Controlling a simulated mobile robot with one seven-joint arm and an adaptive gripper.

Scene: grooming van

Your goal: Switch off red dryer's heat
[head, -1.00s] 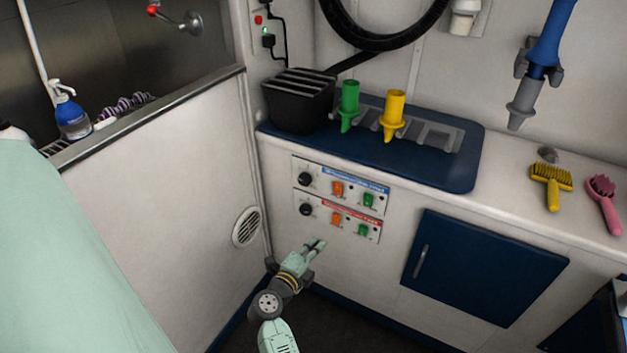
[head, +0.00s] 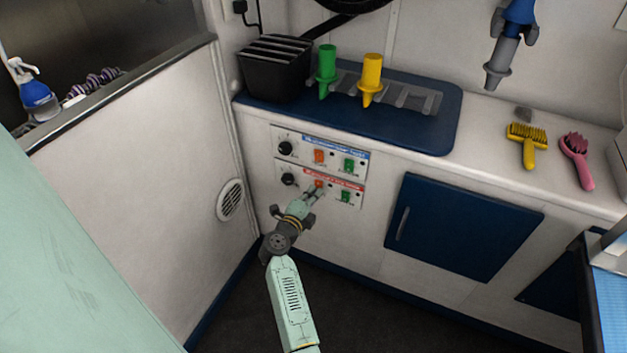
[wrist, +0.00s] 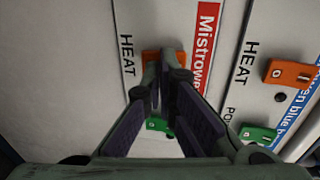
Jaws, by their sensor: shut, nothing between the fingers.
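The red-labelled dryer panel (head: 351,188) is the lower of two on the white cabinet front. Its orange heat switch (head: 319,184) shows just beyond my fingertips. In the wrist view this orange switch (wrist: 178,54), beside the word HEAT, is partly hidden by the fingers, so its setting cannot be read. The panel's green switch (head: 345,196) is to the right; part of it shows between the fingers in the wrist view. My gripper (head: 317,190) is shut and empty, its tips at the orange switch. Whether they touch it cannot be told.
The blue-labelled panel (head: 352,154) is just above, with its own orange switch (head: 320,157) and green switch (head: 349,165). A dark blue cabinet door (head: 465,228) is to the right. Green (head: 327,70) and yellow (head: 371,78) nozzles stand on the counter above.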

